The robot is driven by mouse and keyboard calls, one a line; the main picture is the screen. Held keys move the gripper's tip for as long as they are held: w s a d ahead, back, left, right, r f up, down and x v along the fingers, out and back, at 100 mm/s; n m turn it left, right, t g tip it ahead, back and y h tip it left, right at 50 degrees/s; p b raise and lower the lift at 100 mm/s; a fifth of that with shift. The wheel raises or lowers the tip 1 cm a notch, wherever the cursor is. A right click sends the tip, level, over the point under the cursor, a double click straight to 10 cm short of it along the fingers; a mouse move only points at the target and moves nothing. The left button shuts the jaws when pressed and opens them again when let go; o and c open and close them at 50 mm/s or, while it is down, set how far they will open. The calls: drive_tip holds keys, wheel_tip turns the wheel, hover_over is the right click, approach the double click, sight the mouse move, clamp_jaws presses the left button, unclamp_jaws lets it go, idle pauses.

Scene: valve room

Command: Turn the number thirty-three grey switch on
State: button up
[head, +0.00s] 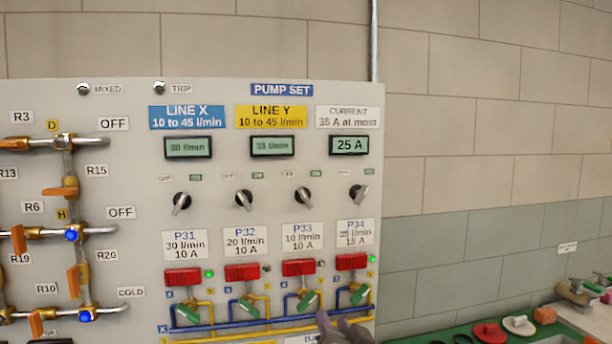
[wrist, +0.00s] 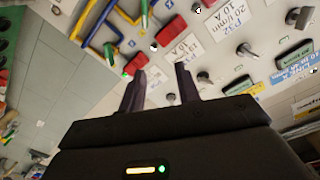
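The P33 grey switch (head: 303,198) is the third of the row of grey switches on the panel, above the P33 label (head: 303,235). Its handle tilts to the upper left, towards OFF, and the small lamp under it looks dark. In the wrist view the P33 switch (wrist: 205,77) lies just right of the right finger. My gripper (head: 335,322) is at the bottom of the head view, below the P33 and P34 labels and well below the switch. In the wrist view my gripper (wrist: 160,80) is open, with nothing between its fingers.
The P32 switch (head: 244,198) and P34 switch (head: 360,194) flank it closely. Red blocks (head: 299,267) and green valve handles (head: 307,301) sit below the labels. The current display (head: 349,145) reads 25 A. A green surface with loose parts (head: 488,332) is at lower right.

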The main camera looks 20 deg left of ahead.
wheel_tip(320, 180, up, 19)
drive_tip(key=a+n+p, duration=0.1)
drive_tip(key=n+p, duration=1.1)
drive_tip(key=p, duration=1.5)
drive_tip(key=shift+s+r+p, duration=0.2)
drive_tip(key=shift+s+p, duration=0.1)
drive_tip(key=shift+p, duration=0.1)
drive_tip(key=shift+a, duration=0.1)
drive_tip(key=shift+w, duration=0.15)
drive_tip(key=p, duration=0.9)
approach(305, 198)
drive_tip(key=x, duration=0.9)
drive_tip(key=shift+w+r, duration=0.1)
drive_tip(key=shift+w, duration=0.1)
drive_tip(key=shift+c, duration=0.2)
